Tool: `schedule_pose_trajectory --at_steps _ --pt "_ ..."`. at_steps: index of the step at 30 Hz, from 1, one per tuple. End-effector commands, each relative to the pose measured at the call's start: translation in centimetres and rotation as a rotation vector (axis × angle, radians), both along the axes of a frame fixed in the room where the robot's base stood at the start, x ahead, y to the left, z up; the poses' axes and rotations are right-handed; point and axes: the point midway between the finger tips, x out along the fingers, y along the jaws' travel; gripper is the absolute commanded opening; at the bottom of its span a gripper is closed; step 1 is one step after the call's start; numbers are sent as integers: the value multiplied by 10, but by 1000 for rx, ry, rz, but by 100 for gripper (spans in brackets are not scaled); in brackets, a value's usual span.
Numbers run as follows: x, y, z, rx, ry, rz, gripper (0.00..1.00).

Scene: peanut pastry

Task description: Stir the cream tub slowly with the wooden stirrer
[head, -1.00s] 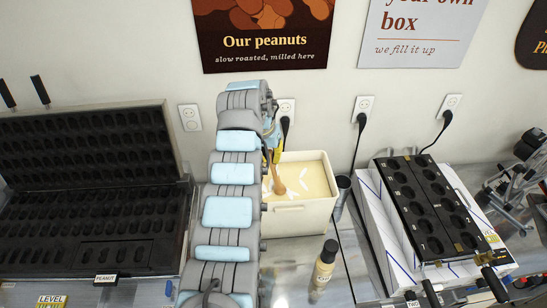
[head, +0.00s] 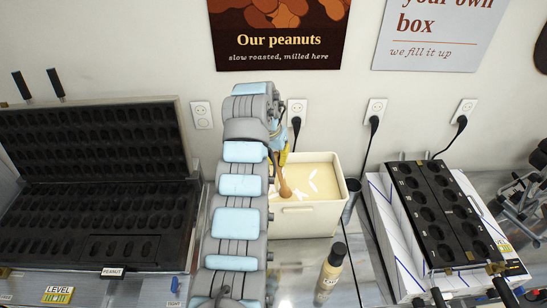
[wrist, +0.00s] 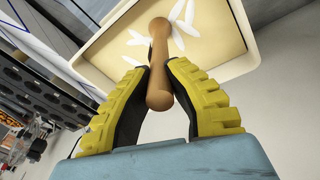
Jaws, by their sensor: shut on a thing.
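The cream tub (head: 306,222) is a pale, open rectangular box by the back wall, holding yellowish cream with several white streaks on its surface. It also shows in the wrist view (wrist: 228,58). My gripper (wrist: 160,72), with yellow ridged fingers, is shut on the wooden stirrer (wrist: 159,45), a brown rod with a rounded end. In the head view the stirrer (head: 282,180) slants down over the left part of the tub, its lower end at the cream. How deep it dips I cannot tell. My arm hides the tub's left side.
A black mould press (head: 90,225) stands open at left. A bottle (head: 330,272) stands in front of the tub, and a dark cup (head: 351,205) is at its right. Another black mould plate (head: 440,215) lies at right. Cables hang from wall sockets (head: 376,108).

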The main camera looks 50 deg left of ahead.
Motion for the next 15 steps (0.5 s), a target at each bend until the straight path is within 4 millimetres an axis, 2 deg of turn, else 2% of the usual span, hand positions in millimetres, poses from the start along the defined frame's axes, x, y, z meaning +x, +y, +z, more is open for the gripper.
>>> schedule_pose_trajectory --at_steps 15 --pt "1 -28 2 0 2 1 0"
